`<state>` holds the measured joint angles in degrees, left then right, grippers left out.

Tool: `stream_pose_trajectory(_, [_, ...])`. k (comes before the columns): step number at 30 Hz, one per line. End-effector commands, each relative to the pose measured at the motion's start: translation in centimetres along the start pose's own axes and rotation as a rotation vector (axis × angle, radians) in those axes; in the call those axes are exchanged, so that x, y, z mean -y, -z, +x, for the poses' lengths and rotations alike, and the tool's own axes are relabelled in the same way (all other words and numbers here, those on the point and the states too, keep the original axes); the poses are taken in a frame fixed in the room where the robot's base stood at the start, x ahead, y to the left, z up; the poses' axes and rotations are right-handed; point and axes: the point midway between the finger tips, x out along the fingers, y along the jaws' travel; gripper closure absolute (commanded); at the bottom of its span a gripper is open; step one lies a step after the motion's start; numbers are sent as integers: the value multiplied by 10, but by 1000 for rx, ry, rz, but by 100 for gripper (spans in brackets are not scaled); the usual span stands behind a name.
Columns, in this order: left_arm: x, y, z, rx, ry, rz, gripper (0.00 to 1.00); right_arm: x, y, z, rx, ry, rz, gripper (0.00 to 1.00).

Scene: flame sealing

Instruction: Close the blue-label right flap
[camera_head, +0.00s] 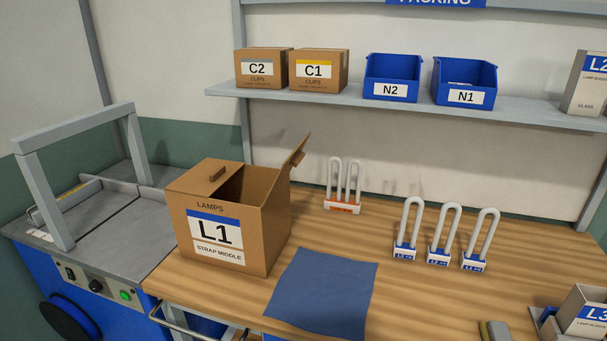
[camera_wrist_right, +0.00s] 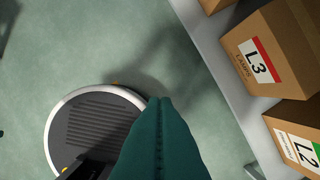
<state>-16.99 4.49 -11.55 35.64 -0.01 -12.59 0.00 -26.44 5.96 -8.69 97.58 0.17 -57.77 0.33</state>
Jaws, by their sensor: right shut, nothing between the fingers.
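The cardboard box L1 (camera_head: 232,232) with a blue-banded label stands on the wooden bench, left of centre in the head view. Its right flap (camera_head: 298,150) stands up, tilted outward to the right. The right part of the top is open and dark inside. My right gripper (camera_wrist_right: 160,101) shows only in the right wrist view, shut and empty, above the floor and away from box L1. My left gripper is in neither view.
A blue mat (camera_head: 322,290) lies in front of the box. Lamps with looped tubes (camera_head: 438,240) stand to the right, and an orange-based lamp (camera_head: 343,190) behind. A strapping machine (camera_head: 110,220) adjoins at left. Boxes L3 (camera_wrist_right: 265,60) and L2 (camera_wrist_right: 300,140) show in the wrist view.

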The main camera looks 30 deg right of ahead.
Motion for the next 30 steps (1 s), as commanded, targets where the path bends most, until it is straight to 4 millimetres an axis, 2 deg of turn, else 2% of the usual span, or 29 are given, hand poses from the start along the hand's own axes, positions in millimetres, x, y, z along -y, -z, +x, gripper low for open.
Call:
stream_pose_trajectory(3, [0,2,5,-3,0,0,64,5,-27,-41,46,0,28,100])
stream_pose_trajectory(8, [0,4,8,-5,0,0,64,16,-65,-92,140,-10,115,100])
stream_pose_trajectory(12, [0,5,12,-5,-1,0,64,38,-124,-139,336,-69,316,100])
stream_pose_trajectory(17, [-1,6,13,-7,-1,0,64,68,-191,-177,571,-204,588,100])
stream_pose_trajectory(20, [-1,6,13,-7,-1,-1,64,95,-235,-204,729,-331,777,100])
stream_pose_trajectory(23, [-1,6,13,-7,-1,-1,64,132,-280,-240,903,-512,991,100])
stream_pose_trajectory(24, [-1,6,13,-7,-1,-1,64,150,-297,-257,974,-601,1080,100])
stream_pose_trajectory(27, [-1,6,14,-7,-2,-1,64,199,-331,-304,1144,-855,1289,100])
stream_pose_trajectory(30, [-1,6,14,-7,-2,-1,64,243,-347,-346,1272,-1096,1437,100])
